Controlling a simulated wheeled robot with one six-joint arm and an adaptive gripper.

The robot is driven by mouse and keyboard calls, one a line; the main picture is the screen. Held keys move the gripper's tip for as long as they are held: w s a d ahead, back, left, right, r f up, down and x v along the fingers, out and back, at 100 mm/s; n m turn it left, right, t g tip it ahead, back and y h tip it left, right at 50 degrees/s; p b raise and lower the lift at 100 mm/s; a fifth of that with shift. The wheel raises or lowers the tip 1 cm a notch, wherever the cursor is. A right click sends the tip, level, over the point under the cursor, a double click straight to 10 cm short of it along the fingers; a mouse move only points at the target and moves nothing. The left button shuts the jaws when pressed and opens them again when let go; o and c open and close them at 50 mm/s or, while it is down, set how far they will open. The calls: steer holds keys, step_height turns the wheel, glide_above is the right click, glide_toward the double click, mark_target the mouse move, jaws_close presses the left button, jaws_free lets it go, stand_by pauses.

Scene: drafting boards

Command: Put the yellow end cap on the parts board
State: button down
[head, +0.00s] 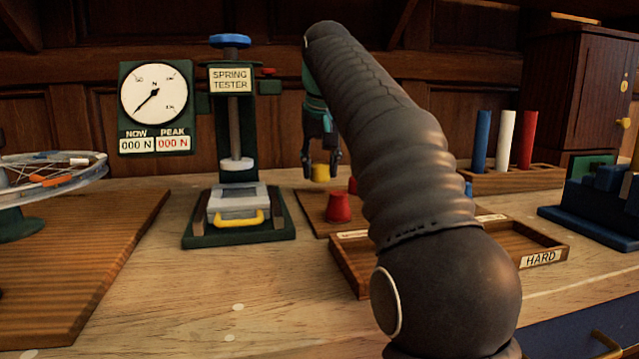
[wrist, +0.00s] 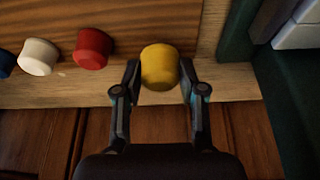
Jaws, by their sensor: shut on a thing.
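My gripper (head: 320,165) is shut on the yellow end cap (head: 320,173), a short round piece. In the wrist view the fingertips (wrist: 160,78) press its sides, and the yellow end cap (wrist: 159,66) stands upright between them. The parts board (head: 308,204) is a flat brown wooden board behind the tray; it also shows in the wrist view (wrist: 150,18). The cap shows near the board's back edge, right of the spring tester. In the head view it looks raised; the exact gap below it is unclear. My arm hides much of the board.
A red cap (wrist: 92,48), a white cap (wrist: 38,56) and a blue cap lie in a row beside the yellow one. The spring tester (head: 238,150) stands left; a "HARD" tray (head: 541,258) is in front.

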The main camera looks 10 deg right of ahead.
mark_target(321, 169)
steer(key=shift+f+b, duration=0.45)
steer(key=shift+f, duration=1)
steer(key=shift+f, duration=0.15)
steer(key=c, duration=0.7)
jaws_free()
steer(key=shift+o, duration=0.2)
steer(key=p+v, duration=0.5)
steer(key=v, duration=0.7)
